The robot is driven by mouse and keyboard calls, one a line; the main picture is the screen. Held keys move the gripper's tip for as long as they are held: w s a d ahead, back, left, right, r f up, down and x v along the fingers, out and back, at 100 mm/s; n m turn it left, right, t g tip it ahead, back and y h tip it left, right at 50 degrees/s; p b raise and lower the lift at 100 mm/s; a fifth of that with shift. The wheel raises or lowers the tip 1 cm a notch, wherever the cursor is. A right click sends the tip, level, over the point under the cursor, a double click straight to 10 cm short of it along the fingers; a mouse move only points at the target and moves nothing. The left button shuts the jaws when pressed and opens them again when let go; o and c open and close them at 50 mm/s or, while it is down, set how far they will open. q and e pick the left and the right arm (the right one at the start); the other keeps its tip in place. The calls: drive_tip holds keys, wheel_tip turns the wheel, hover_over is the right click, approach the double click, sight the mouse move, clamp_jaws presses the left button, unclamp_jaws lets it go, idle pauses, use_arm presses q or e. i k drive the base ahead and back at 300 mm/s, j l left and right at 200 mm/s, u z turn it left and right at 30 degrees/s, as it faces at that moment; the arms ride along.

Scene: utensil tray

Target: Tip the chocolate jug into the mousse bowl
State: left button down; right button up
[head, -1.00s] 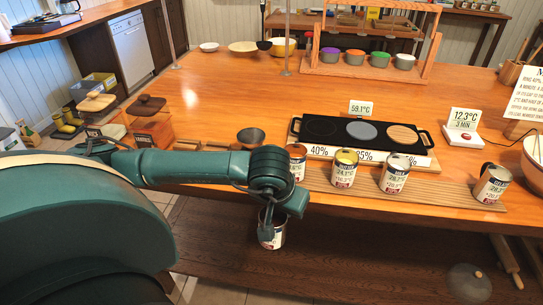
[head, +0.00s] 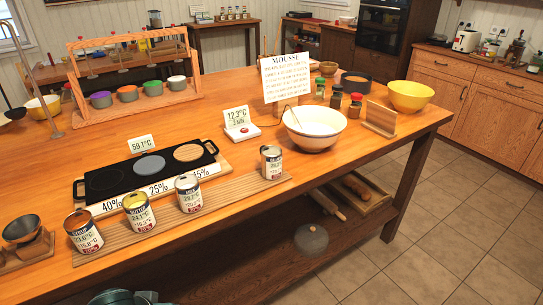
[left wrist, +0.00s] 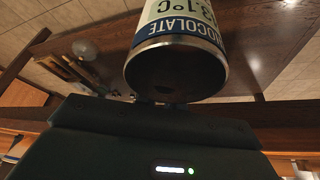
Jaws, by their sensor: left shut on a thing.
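The chocolate jug (left wrist: 178,45) is a can with a blue-and-cream label. It fills the upper middle of the left wrist view, its dark open rim towards the camera. My left gripper (left wrist: 165,101) is shut on it; the fingers are mostly hidden. Whether the jug is tilted is hard to tell. The head view shows only a bit of my green arm at the bottom edge, not the jug. The mousse bowl (head: 296,132), cream-white with pale contents and a utensil leaning in it, stands on the table's right part, behind the row of cans. My right gripper is not in view.
Several labelled cans, such as the butter can (head: 139,212), stand along a slatted board (head: 235,190) at the front edge. Behind is a black hot plate (head: 108,183). A mousse sign (head: 290,78), spice jars (head: 336,97) and a wooden stand (head: 380,119) surround the bowl.

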sight(321, 127)
drive_tip(key=i+l+u, duration=0.1)
drive_tip(key=l, duration=0.75)
drive_tip(key=i+l+u, duration=0.15)
drive_tip(key=l, duration=0.65)
drive_tip(key=i+l+u, duration=0.1)
drive_tip(key=l, duration=0.75)
drive_tip(key=i+l+u, duration=0.1)
drive_tip(key=l, duration=0.8)
